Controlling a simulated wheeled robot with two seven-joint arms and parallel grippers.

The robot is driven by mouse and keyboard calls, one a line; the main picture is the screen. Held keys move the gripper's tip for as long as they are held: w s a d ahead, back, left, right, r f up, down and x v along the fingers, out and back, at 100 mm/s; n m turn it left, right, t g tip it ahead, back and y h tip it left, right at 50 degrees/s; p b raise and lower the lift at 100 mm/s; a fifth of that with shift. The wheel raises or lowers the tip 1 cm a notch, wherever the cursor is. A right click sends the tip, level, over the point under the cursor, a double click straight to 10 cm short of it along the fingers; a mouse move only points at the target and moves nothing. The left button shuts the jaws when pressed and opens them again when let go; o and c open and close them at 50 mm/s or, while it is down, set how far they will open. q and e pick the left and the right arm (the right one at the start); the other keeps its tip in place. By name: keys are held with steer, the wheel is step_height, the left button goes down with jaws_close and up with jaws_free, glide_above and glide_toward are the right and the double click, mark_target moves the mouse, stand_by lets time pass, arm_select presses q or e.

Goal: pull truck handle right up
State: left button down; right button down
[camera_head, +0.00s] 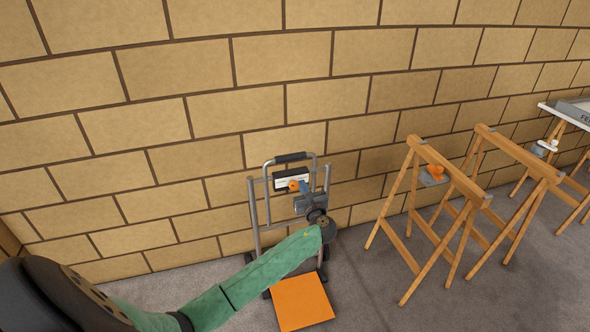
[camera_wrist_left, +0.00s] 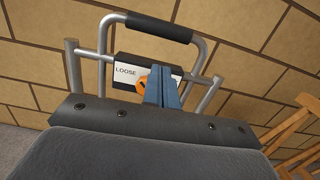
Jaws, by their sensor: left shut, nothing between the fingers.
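The hand truck (camera_head: 254,215) stands upright against the block wall, with grey tube rails and an orange toe plate (camera_head: 302,301) on the floor. Its looped handle (camera_head: 291,157) has a black grip and rises a little above the rails; the grip also shows at the top of the wrist view (camera_wrist_left: 160,27). Below it is a black and white plate marked "LOOSE" (camera_wrist_left: 126,73) with an orange knob (camera_wrist_left: 142,84). My left gripper (camera_head: 301,184) is shut and empty, its blue fingers (camera_wrist_left: 161,72) in front of the plate, overlapping the knob's edge. Contact cannot be told. My right gripper is out of view.
Wooden trestles (camera_head: 419,152) stand to the right, with an orange and grey item (camera_head: 434,174) between them. A further trestle with a white top (camera_head: 565,115) is at the far right. The wall is close behind the truck. Floor left of the truck is clear.

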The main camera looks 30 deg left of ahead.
arm_select(q)
steer(key=shift+m, duration=0.3)
